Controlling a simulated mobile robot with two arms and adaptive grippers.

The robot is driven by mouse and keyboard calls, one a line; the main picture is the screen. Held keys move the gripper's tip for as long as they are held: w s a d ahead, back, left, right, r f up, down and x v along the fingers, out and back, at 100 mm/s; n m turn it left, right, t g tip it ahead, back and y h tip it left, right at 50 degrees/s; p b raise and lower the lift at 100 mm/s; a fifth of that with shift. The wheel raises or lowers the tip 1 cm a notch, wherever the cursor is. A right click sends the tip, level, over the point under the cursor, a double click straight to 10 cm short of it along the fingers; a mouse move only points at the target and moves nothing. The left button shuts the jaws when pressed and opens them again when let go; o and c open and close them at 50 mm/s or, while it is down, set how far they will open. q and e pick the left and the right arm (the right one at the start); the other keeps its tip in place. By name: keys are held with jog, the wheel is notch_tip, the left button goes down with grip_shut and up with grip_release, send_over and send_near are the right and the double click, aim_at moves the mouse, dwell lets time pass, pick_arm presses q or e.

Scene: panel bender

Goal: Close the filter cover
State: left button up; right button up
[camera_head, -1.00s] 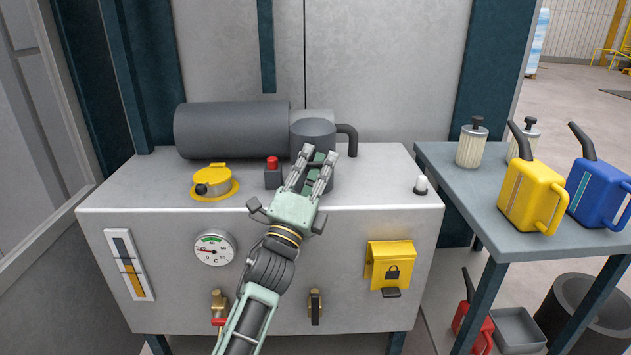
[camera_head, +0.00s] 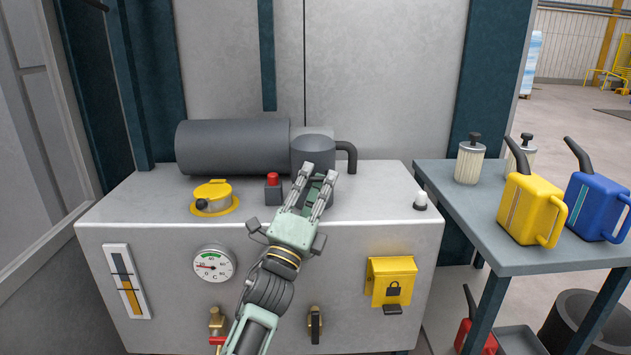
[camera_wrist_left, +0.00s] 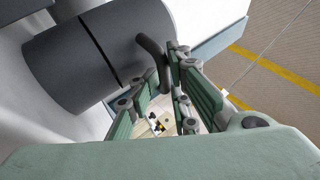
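A dark grey round housing (camera_head: 312,147) stands at the back of the grey machine top, joined to a long horizontal dark cylinder (camera_head: 232,147). I take this assembly to be the filter housing with its cover, but cannot tell which part is the cover or how far it stands open. My left gripper (camera_head: 320,172) is in front of the round housing and hides its lower part. Its fingers are apart with nothing seen held. The wrist view shows the left gripper's spread fingers (camera_wrist_left: 160,88) beside a dark cylinder (camera_wrist_left: 95,55) with a seam; contact is unclear.
A curved pipe (camera_head: 347,154) is right of the housing. A red button (camera_head: 272,179) and a yellow cap (camera_head: 212,191) are to the left. A padlock-marked yellow flap (camera_head: 391,280) is on the front. The side table (camera_head: 478,222) holds filters and cans.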

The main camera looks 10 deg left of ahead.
pick_arm(q)
jog(key=shift+d+r, duration=0.15)
jog(key=shift+s, duration=0.1)
jog(key=v, duration=1.2)
